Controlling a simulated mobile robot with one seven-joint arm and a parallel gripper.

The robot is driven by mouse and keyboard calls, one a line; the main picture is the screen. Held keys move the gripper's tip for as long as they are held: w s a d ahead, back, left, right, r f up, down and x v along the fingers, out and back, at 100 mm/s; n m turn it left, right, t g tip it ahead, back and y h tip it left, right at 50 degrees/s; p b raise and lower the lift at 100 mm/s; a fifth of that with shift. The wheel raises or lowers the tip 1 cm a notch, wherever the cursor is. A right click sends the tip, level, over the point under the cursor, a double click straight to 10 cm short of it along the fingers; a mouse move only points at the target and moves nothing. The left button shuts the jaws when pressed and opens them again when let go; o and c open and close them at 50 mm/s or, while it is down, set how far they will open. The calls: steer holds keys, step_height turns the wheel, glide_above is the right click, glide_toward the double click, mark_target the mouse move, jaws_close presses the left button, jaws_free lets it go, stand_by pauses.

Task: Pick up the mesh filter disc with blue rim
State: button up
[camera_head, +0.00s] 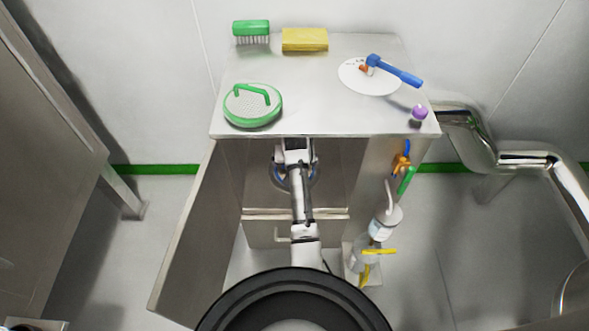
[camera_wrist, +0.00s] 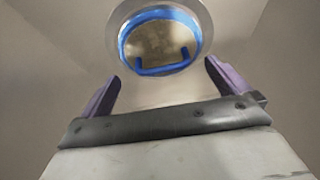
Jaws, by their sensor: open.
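The mesh filter disc with a blue rim (camera_wrist: 158,42) is at the top of the wrist view. It has a blue handle across its lower part and sits inside a pale round ring (camera_wrist: 203,42). In the head view only bits of blue show beside my arm, inside the open compartment below the worktop; my arm hides most of the disc. My gripper (camera_wrist: 164,88) is open and empty, its two purple fingers apart. The disc lies ahead of the fingers, not between them.
A green-rimmed mesh disc (camera_head: 252,105), green brush (camera_head: 251,31), yellow sponge (camera_head: 305,40), white disc (camera_head: 352,80) with a blue-handled tool (camera_head: 395,70), and purple ball (camera_head: 419,112) rest on the worktop (camera_head: 315,105). An open door (camera_head: 185,235) stands left; bottles (camera_head: 384,222) and pipes stand right.

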steer(key=shift+w, duration=0.5)
steer(key=x, duration=0.5)
steer(key=shift+w, duration=0.15)
steer(key=c, duration=0.9)
